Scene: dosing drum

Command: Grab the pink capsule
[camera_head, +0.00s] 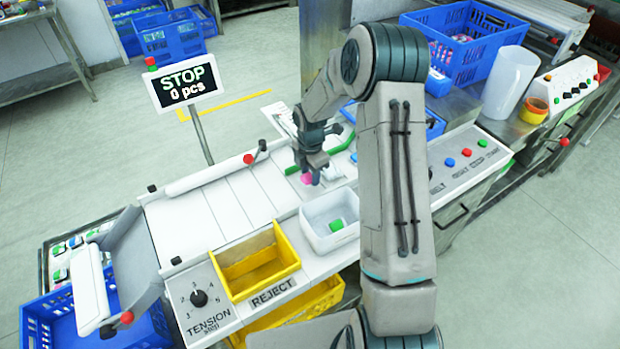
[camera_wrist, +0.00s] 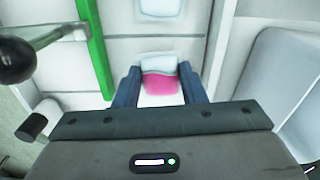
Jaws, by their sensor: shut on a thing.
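The pink capsule (camera_wrist: 160,84) lies between the two fingers of my gripper (camera_wrist: 160,90) in the wrist view. Its far end is whitish and its near part is pink. In the head view the pink capsule (camera_head: 306,178) shows as a small pink patch at the fingertips of my gripper (camera_head: 312,174), low over the white work surface. My gripper is shut on the capsule, with a finger on each side of it. I cannot tell whether the capsule still touches the surface.
A white bin (camera_head: 318,238) with a green piece (camera_head: 336,225) stands in front of my gripper, beside an empty yellow reject bin (camera_head: 240,270). A green guide rail (camera_wrist: 95,45) runs close by on the left in the wrist view. A STOP sign (camera_head: 187,86) reads 0 pcs.

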